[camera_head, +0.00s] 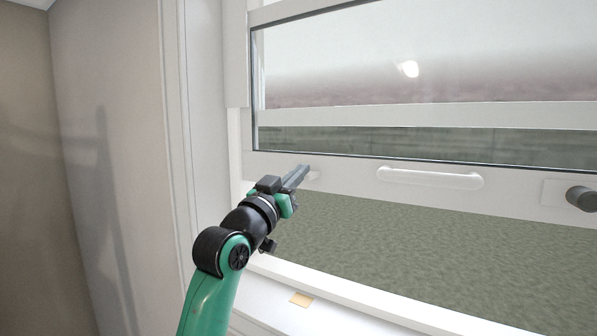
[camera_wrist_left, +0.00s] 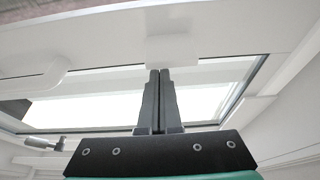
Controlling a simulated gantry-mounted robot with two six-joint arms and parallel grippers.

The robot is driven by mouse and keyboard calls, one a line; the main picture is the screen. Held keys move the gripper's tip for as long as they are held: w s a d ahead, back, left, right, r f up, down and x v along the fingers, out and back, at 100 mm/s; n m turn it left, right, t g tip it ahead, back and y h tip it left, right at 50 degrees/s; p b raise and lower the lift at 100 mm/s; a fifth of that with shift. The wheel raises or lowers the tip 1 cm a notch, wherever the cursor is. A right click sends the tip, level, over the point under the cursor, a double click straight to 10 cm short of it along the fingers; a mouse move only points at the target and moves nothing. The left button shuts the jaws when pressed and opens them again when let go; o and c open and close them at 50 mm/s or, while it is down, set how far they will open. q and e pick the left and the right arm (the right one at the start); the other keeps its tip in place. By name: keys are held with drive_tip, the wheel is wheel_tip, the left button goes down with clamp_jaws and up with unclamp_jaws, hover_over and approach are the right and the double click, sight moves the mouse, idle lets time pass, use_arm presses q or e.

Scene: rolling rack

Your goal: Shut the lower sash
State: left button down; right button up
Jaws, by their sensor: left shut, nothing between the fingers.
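The lower sash (camera_head: 345,172) is a white-framed pane held partway up, with an open gap below its bottom rail. A white bar handle (camera_head: 430,178) runs along that rail; it also shows at the left of the left wrist view (camera_wrist_left: 38,82). My left gripper (camera_head: 306,168) is shut and empty, its fingertips at the left end of the rail, beside a small pale block (camera_wrist_left: 172,48). In the left wrist view its fingers (camera_wrist_left: 160,72) lie together; I cannot tell whether they touch the rail. My right gripper is out of view.
A dark round knob (camera_head: 581,198) sits on a pale plate at the rail's right. The white sill (camera_head: 345,304) lies below, with a small tan piece (camera_head: 301,299) on it. The white window jamb (camera_head: 210,150) and a plain wall stand at left.

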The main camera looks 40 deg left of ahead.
use_arm(q)
wheel_tip(320, 180, down, 26)
drive_tip(key=b, duration=1.4)
drive_tip(key=shift+f+b, duration=0.1)
drive_tip(key=shift+b, duration=0.25)
wheel_tip(320, 180, up, 4)
drive_tip(key=p, duration=0.4)
drive_tip(key=b+v, duration=0.3)
drive_tip(key=v, duration=0.6)
drive_tip(key=shift+s, duration=0.45)
drive_tip(key=s+d+r+m+t+h+p, duration=0.3)
drive_tip(key=d+r+h+p, duration=0.45)
drive_tip(key=d+r, duration=0.8)
drive_tip(key=s+d+r+t+y+p, duration=0.1)
drive_tip(key=s+d+r+t+p, duration=0.1)
drive_tip(key=s+r, duration=0.6)
drive_tip(key=shift+s+d+t+p, duration=0.35)
drive_tip(key=shift+s+d+t, duration=0.25)
drive_tip(key=shift+s, duration=0.45)
